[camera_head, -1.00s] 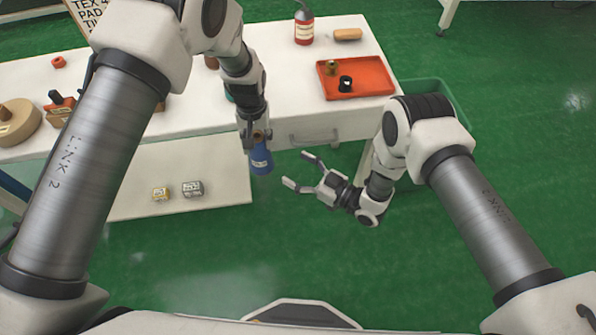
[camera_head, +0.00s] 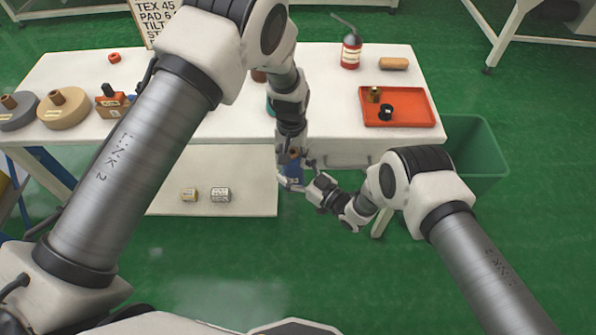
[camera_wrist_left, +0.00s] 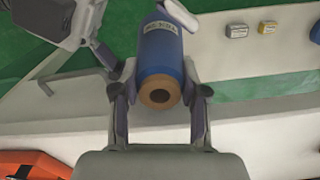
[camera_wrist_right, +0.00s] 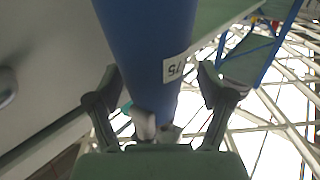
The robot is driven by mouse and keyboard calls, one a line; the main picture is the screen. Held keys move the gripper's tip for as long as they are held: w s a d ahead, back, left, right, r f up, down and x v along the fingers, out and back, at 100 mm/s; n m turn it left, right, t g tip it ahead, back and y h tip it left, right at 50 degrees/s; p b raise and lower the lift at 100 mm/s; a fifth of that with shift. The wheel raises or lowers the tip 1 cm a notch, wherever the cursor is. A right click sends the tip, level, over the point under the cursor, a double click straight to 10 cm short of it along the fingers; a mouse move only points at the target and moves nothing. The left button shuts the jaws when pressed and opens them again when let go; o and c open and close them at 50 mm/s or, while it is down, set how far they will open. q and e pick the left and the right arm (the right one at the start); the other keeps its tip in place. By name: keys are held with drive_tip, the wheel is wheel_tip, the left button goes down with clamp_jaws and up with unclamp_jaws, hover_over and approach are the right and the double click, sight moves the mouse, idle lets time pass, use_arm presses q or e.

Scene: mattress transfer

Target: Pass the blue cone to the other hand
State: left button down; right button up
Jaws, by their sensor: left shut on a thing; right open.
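The blue cone (camera_head: 294,172) hangs in front of the table's front edge, held in my left gripper (camera_head: 291,157). In the left wrist view the blue cone (camera_wrist_left: 161,55) sits between the two fingers of my left gripper (camera_wrist_left: 160,95), its tan hollow end facing the camera. My right gripper (camera_head: 296,182) is at the cone's lower part, coming from the right. In the right wrist view the cone (camera_wrist_right: 145,45), with a white label, lies between the spread fingers of my right gripper (camera_wrist_right: 160,90). I cannot tell whether those fingers touch it.
The white table (camera_head: 225,115) stands behind the grippers. On it are a red tray (camera_head: 410,118), a red bottle (camera_head: 351,52) and several spools at the left. A lower shelf (camera_head: 240,180) holds two small boxes. A green bin (camera_head: 475,150) stands at the right.

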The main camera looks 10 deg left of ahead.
drive_tip(key=shift+s, duration=0.1)
drive_tip(key=c, duration=1.5)
use_arm(q)
drive_tip(key=c, duration=0.5)
unclamp_jaws()
drive_tip(key=shift+r, duration=0.1)
